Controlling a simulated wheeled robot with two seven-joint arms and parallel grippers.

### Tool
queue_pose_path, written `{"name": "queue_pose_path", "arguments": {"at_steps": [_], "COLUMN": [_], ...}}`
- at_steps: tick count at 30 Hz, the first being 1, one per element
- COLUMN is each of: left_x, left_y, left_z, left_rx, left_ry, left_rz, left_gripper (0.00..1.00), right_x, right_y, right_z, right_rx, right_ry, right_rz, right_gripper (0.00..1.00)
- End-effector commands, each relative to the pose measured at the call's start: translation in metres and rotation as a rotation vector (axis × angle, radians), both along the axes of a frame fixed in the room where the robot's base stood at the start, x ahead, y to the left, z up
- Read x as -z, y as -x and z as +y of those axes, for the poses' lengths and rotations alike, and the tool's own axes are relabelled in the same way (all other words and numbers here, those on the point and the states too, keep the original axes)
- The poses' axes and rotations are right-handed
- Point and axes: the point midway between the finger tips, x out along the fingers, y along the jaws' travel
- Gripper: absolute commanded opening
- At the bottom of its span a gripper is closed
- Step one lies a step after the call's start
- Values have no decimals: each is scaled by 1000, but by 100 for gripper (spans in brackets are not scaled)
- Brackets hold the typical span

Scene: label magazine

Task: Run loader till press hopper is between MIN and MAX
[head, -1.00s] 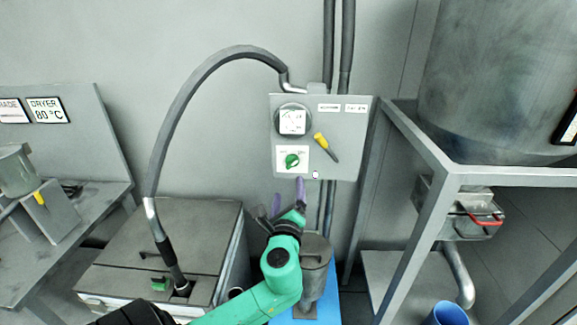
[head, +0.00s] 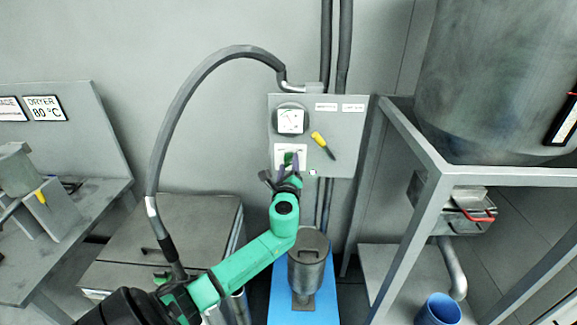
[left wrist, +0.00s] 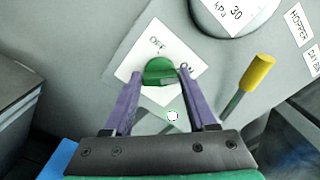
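A grey control panel (head: 345,160) on the wall carries a gauge (head: 290,120), a green knob (head: 290,158) on a white plate and a yellow-handled lever (head: 318,138). In the left wrist view the green knob (left wrist: 159,72) sits below the word OFF. My left gripper (head: 284,168) has its purple fingers apart, one on each side of the knob. I cannot tell whether they touch it. The lever (left wrist: 257,72) is right of the fingers, near labels reading HOPPER and apparently DAY BIN. My right gripper is out of view. Hopper level marks cannot be made out.
A lidded metal canister (head: 307,262) stands on a blue surface (head: 338,305) below the panel. A grey frame (head: 440,178) carries a large drum (head: 485,80) on the right. A hose (head: 165,135) arches from a grey box (head: 195,220) to the panel. A blue cup (head: 440,310) is lower right.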

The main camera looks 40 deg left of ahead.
Motion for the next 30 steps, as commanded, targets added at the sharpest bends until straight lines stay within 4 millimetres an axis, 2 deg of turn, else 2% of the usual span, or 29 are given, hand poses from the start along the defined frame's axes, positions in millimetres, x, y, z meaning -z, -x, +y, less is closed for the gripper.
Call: {"name": "queue_pose_path", "arguments": {"at_steps": [14, 30], "left_x": [4, 8], "left_y": [0, 1], "left_z": [0, 0], "left_rx": [-1, -1], "left_ry": [65, 419], "left_rz": [-47, -316], "left_gripper": [2, 2], "right_x": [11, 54], "right_y": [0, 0], "right_z": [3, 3], "right_rx": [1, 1], "right_ry": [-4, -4], "right_rz": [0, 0], "right_gripper": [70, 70]}}
